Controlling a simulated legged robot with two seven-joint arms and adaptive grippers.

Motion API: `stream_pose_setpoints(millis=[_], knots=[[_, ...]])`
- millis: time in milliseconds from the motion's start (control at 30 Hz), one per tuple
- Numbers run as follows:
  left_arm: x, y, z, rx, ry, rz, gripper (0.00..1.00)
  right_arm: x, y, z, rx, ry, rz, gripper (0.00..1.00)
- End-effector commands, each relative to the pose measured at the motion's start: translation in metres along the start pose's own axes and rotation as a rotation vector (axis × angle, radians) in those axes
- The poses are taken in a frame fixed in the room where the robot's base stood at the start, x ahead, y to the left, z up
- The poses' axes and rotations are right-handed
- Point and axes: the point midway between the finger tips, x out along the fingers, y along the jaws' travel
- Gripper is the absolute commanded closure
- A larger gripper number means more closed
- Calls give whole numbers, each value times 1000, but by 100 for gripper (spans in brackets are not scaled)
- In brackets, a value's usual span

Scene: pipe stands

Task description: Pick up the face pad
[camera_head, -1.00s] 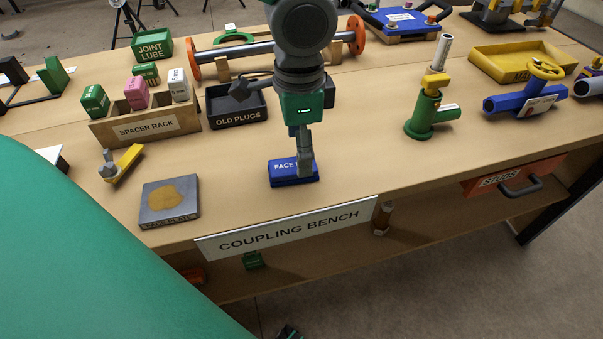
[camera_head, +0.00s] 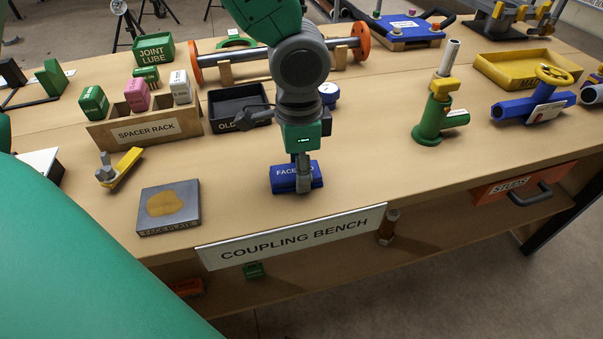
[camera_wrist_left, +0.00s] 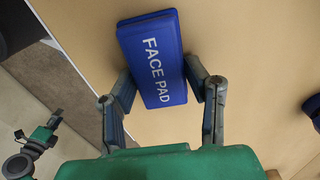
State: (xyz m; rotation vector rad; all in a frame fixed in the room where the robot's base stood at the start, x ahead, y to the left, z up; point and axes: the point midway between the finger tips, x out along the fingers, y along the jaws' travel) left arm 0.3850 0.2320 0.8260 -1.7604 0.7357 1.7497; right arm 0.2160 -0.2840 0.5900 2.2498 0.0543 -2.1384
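The face pad (camera_head: 286,177) is a blue block with white lettering near the bench's front edge. It also shows in the left wrist view (camera_wrist_left: 155,62), its label readable. My left gripper (camera_head: 303,182) reaches down over it from above, and one finger hides part of the label. In the left wrist view the left gripper's two fingers (camera_wrist_left: 160,88) sit against opposite long sides of the pad. Whether the pad is clear of the bench is hard to tell. My right gripper (camera_wrist_left: 38,130) shows small at the lower left of that view, fingers apart and empty, away from the bench.
The face plate (camera_head: 169,206) lies to the left of the pad. The old plugs tray (camera_head: 228,122) and spacer rack (camera_head: 130,133) stand behind. A green stand (camera_head: 432,121) is to the right. The coupling bench sign (camera_head: 290,237) hangs along the front edge. Bare wood lies right of the pad.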

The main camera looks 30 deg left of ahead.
Motion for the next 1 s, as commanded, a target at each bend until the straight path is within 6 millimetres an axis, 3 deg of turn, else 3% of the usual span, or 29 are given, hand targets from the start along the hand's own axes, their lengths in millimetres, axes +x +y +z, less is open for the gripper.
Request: stream_pose_setpoints(millis=[333,700,833,1000], knots=[[-2,3,0,-1,-16,0,86,-2,0,0,-1,0,0,60],[-74,2,-1,-3,-7,-3,86,-29,0,-2,0,0,0,60],[-91,2,-2,-3,-7,-2,86,-34,0,-2,0,0,0,60],[-99,2,-2,-1,-9,-2,86,-36,0,-2,0,0,0,60]])
